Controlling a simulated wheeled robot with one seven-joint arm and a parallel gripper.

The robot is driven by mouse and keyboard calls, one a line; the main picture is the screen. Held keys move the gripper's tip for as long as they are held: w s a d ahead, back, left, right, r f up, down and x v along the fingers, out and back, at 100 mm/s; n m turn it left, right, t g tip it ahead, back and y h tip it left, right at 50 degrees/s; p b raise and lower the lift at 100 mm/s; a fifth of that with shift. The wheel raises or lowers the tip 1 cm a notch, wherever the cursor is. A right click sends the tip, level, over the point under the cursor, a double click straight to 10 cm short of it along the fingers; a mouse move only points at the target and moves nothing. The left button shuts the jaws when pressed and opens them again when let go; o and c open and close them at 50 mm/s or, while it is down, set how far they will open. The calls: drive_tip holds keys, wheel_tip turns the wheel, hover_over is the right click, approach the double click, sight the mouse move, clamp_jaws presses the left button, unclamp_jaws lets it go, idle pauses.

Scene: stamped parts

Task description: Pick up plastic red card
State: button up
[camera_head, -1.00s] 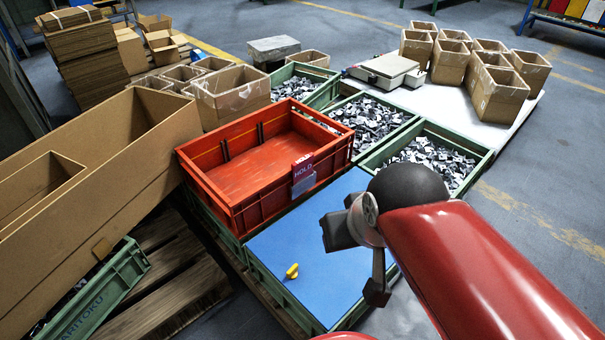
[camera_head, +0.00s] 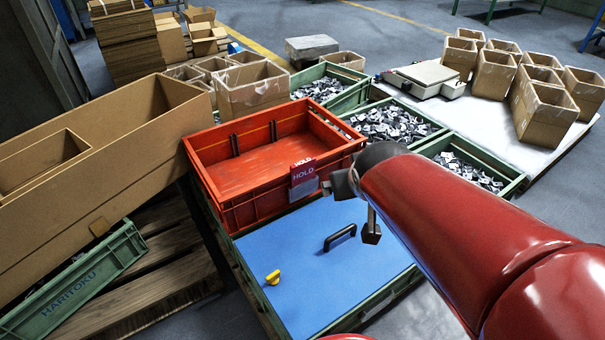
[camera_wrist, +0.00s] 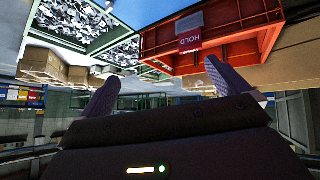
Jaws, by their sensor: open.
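The red card (camera_head: 303,164), marked HOLD, is upright at the front wall of the red crate (camera_head: 258,208), with a grey holder below it. It also shows upside down in the wrist view as a red card (camera_wrist: 189,43) with HOLD lettering, beyond the finger on the right. My gripper (camera_head: 352,210) is just right of the card in the head view, above the blue lid, its body partly hidden by my red arm. In the wrist view my gripper (camera_wrist: 160,72) has its two fingers wide apart with nothing between them. The card is apart from the fingers.
The blue lid (camera_head: 310,265) carries a yellow knob (camera_head: 273,277) and a black handle (camera_head: 340,237). Green bins of metal parts (camera_head: 392,124) stand behind my arm. A large cardboard box (camera_head: 150,150) flanks the red crate on the left.

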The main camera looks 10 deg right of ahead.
drive_tip(key=w+d+f+n+t+y+b, duration=0.1)
drive_tip(key=w+f+t+b, duration=0.1)
drive_tip(key=w+f, duration=0.3)
drive_tip(key=w+d+f+n+t+b, duration=0.1)
drive_tip(key=w+f, duration=0.2)
drive_tip(key=w, duration=0.5)
drive_tip(key=n+t+y+b, duration=0.2)
drive_tip(key=t+y+b, duration=0.1)
drive_tip(key=y, duration=0.4)
approach(305, 164)
drive_tip(key=x, duration=0.8)
drive_tip(key=shift+w+a+f+b, duration=0.1)
drive_tip(key=shift+w+a+b, duration=0.1)
drive_tip(key=shift+b, duration=0.2)
drive_tip(key=c, duration=1.2)
drive_tip(key=shift+c, duration=0.2)
